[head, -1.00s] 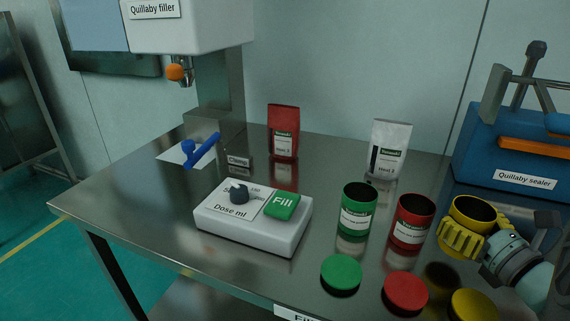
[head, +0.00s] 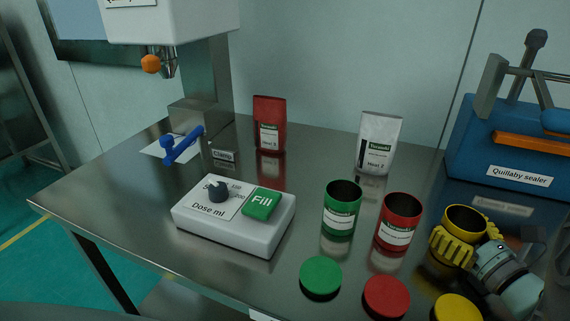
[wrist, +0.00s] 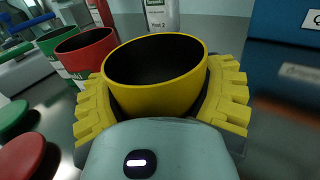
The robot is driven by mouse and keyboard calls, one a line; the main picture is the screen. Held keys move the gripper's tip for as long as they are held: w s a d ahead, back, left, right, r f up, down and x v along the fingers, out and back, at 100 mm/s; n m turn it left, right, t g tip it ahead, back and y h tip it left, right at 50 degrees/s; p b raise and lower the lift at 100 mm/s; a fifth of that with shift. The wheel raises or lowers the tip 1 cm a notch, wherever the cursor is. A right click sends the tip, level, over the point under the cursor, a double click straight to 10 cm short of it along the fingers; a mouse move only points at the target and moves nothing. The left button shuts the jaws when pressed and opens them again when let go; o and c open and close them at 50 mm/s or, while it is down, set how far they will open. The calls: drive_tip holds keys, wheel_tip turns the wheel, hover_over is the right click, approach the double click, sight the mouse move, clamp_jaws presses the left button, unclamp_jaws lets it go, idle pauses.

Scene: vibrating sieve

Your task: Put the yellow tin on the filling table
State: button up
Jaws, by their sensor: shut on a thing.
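The yellow tin (head: 466,218) is open-topped and upright at the right of the steel table (head: 120,190) in the head view. My gripper (head: 464,246) is shut around it, with its yellow ribbed fingers on both sides of the tin. In the wrist view the tin (wrist: 155,75) fills the middle between the fingers, and its inside is dark. The tin's lower part is hidden by my gripper, so I cannot tell whether its base touches the table. The filler (head: 170,25) labelled "Quillaby filler" in the earlier picture stands at the back left.
Green tin (head: 342,210) and red tin (head: 396,224) stand left of my gripper. Green, red and yellow lids (head: 457,308) lie in front. The dose box (head: 235,218), blue clamp handle (head: 183,146), two pouches and blue sealer (head: 510,140) are also here.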

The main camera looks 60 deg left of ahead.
drive_tip(key=shift+f, duration=0.15)
drive_tip(key=o, duration=1.1)
drive_tip(key=shift+r, duration=0.25)
drive_tip(key=b+v, duration=0.1)
drive_tip(key=v, duration=0.9)
drive_tip(key=shift+d, duration=0.4)
drive_tip(key=shift+s+d, duration=0.25)
drive_tip(key=shift+d, duration=0.35)
drive_tip(key=shift+r, duration=0.1)
